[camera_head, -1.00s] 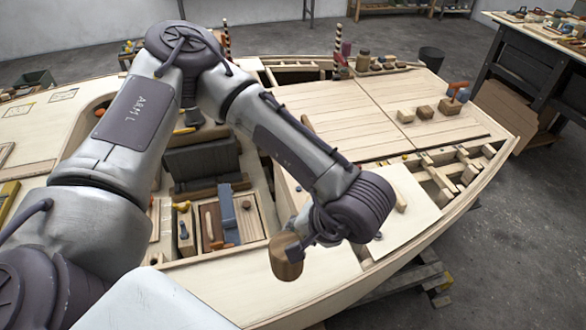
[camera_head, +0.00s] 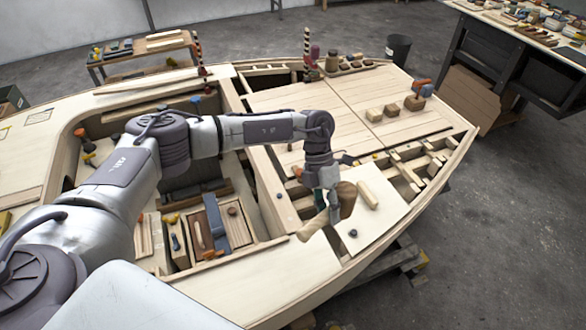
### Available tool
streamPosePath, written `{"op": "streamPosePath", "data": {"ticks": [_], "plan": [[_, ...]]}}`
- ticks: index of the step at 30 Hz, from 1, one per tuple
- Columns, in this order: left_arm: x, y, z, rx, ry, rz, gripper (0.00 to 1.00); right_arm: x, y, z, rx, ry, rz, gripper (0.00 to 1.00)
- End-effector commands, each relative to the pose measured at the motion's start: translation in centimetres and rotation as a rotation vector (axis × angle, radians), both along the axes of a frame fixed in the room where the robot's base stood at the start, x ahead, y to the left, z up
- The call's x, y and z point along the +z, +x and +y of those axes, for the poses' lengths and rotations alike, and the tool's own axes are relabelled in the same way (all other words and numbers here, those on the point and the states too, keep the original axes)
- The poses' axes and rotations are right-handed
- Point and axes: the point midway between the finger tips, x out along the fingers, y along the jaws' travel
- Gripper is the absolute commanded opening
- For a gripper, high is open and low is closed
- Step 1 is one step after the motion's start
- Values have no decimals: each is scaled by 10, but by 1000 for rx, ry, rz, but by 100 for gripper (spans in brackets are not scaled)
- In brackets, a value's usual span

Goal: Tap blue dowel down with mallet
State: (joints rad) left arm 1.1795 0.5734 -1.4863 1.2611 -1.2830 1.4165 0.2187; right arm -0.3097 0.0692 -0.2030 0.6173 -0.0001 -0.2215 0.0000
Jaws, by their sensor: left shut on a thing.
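My left gripper (camera_head: 328,196) is shut on the wooden mallet (camera_head: 346,199) above the right front part of the hull. The mallet's brown head is to the right of the gripper, and its pale handle (camera_head: 313,226) slants down to the left. A small dark blue peg end, seemingly the blue dowel (camera_head: 353,233), shows on the pale panel (camera_head: 374,222), just below and right of the mallet head. The mallet looks apart from it, but the height between them is hard to judge. The fingertips are partly hidden by the mallet. My right gripper is not in view.
A pale wooden piece (camera_head: 368,195) lies on the panel beside the mallet. Open framed compartments (camera_head: 422,160) run along the right edge. Small wooden blocks (camera_head: 391,110) stand on the planked deck (camera_head: 300,125). A tool tray (camera_head: 207,232) is in the cockpit.

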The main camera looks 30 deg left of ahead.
Motion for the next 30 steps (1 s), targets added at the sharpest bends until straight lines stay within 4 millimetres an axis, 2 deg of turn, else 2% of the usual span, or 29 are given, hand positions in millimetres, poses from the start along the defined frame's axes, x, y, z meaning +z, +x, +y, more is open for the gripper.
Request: {"op": "streamPosePath", "data": {"ticks": [1,9,15,21,26,30], "plan": [[4,7,10,141,-2,4,0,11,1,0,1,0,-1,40],[-2,46,61,857,1,8,0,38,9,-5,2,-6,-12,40],[-7,63,100,1232,-3,9,0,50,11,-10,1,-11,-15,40],[-11,70,121,1411,-5,11,0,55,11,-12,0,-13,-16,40],[-16,72,126,1448,-6,11,0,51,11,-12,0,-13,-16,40],[-28,71,126,1448,-5,11,0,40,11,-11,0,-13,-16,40]]}}
